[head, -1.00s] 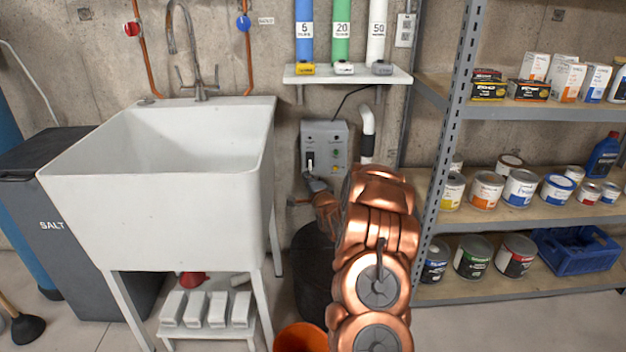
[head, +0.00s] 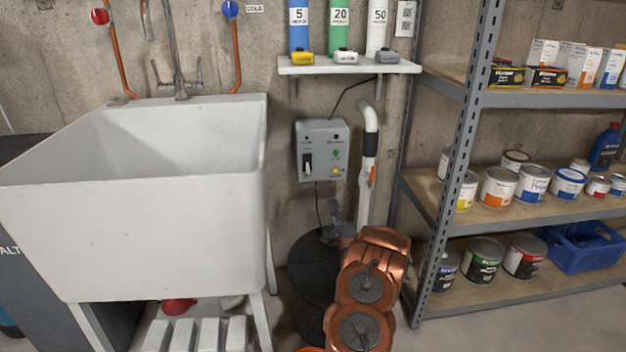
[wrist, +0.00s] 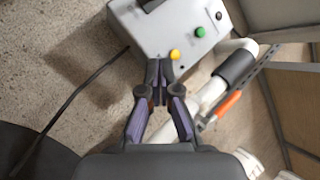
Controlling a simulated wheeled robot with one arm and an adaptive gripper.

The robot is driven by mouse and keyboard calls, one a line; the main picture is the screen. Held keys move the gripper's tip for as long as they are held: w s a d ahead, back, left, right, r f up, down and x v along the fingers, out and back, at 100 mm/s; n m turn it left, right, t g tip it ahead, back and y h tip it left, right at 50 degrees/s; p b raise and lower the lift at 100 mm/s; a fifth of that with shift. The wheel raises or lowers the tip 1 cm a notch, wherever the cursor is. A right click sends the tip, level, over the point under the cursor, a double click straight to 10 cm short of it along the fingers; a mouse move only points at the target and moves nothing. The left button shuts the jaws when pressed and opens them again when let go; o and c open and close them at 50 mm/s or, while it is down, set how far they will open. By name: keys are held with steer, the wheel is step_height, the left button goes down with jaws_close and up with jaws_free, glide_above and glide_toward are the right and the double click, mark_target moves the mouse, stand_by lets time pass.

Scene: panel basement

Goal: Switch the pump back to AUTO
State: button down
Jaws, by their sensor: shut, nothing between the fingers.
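The grey pump control box (head: 322,137) hangs on the concrete wall right of the sink. On its left side is a switch (head: 307,163) with a black plate and a pale lever that seems to point down; its labels are too small to read. A green button (head: 336,154) and a yellow button (head: 336,171) sit on its right side. In the wrist view the box (wrist: 158,34) is at the top, with the switch (wrist: 150,5) cut by the edge. My gripper (wrist: 158,68) is shut and empty, below the box by the yellow button (wrist: 174,54), apparently just short of it.
A white pipe (head: 366,190) with an orange-handled valve (head: 373,176) runs right of the box. A black round basin (head: 305,265) stands below. The sink (head: 130,235) is left, the metal shelf rack (head: 455,190) right. A cartridge shelf (head: 350,68) is above.

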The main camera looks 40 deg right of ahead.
mark_target(308, 168)
steer(key=shift+w, duration=0.1)
steer(key=b+x, duration=0.3)
steer(key=x, duration=0.6)
steer(key=shift+w+r, duration=0.25)
steer(key=shift+w, duration=0.1)
steer(key=shift+w+a+r+b, duration=0.3)
steer(key=shift+a+r+b, duration=0.2)
steer(key=shift+a, duration=0.3)
steer(key=shift+w+a+r+b, duration=0.3)
steer(key=shift+a+r+b, duration=0.2)
steer(key=shift+a, duration=0.25)
steer(key=shift+d, duration=0.1)
steer(key=shift+a+r+p, duration=0.2)
steer(key=shift+p, duration=0.1)
steer(key=shift+s+p, duration=0.1)
steer(key=shift+p, duration=0.35)
